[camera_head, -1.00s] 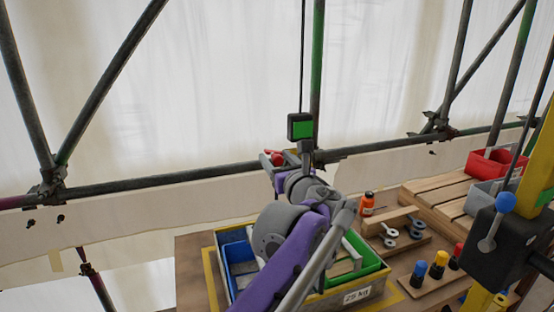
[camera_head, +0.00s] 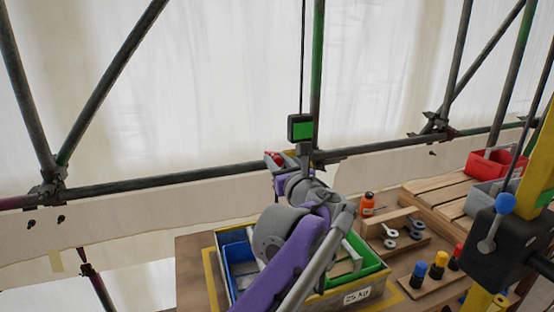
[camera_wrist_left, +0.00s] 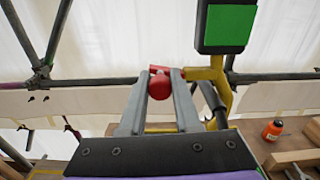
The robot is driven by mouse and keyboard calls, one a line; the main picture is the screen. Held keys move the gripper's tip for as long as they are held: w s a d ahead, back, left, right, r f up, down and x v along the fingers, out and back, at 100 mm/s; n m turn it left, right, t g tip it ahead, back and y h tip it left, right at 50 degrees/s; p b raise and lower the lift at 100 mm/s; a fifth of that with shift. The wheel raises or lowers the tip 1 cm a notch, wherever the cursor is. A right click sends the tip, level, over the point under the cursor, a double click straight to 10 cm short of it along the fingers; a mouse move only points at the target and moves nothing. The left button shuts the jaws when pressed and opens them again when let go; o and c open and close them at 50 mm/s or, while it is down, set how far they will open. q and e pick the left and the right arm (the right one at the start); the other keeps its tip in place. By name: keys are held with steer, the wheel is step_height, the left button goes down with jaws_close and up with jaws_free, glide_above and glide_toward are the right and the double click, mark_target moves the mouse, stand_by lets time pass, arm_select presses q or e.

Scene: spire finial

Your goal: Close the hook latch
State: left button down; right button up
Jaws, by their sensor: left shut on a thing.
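A yellow hook (camera_wrist_left: 222,82) hangs under a dark block with a green face (camera_wrist_left: 226,27). The block also shows in the head view (camera_head: 300,127), hanging from a cable. A red latch with a round knob (camera_wrist_left: 159,87) is at the left of the hook in the left wrist view. My left gripper (camera_wrist_left: 161,76) is shut on the red knob, one grey finger on each side. In the head view my left gripper (camera_head: 275,160) is at the hook, and my arm partly hides it. I cannot tell how the latch meets the hook tip. My right gripper is out of view.
Below is a yellow-edged crate (camera_head: 352,297) with blue and green bins. An orange bottle (camera_head: 367,204) and a red bin (camera_head: 490,163) are at the right. A dark scaffold tube (camera_head: 150,187) runs behind the hook.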

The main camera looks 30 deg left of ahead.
arm_select(q)
steer(key=n+p, duration=0.1)
steer(key=n, duration=0.1)
steer(key=f+n+p, duration=0.1)
steer(key=n+p, duration=0.1)
steer(key=shift+f, duration=0.15)
steer(key=w+f+n+p, duration=0.1)
steer(key=n+p, duration=0.1)
steer(key=n, duration=0.3)
steer(key=w+d+f+n+p, duration=0.1)
steer(key=n+p, duration=0.2)
steer(key=n, duration=0.2)
steer(key=w+d+f+n+p, duration=0.1)
steer(key=n+p, duration=0.2)
steer(key=n, duration=0.3)
steer(key=shift+d+f, duration=0.25)
steer(key=shift+f, duration=0.05)
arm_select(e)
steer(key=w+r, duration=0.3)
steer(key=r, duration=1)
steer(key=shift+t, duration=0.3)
arm_select(q)
steer(key=c, duration=0.6)
jaws_free()
steer(key=shift+s+d, duration=0.1)
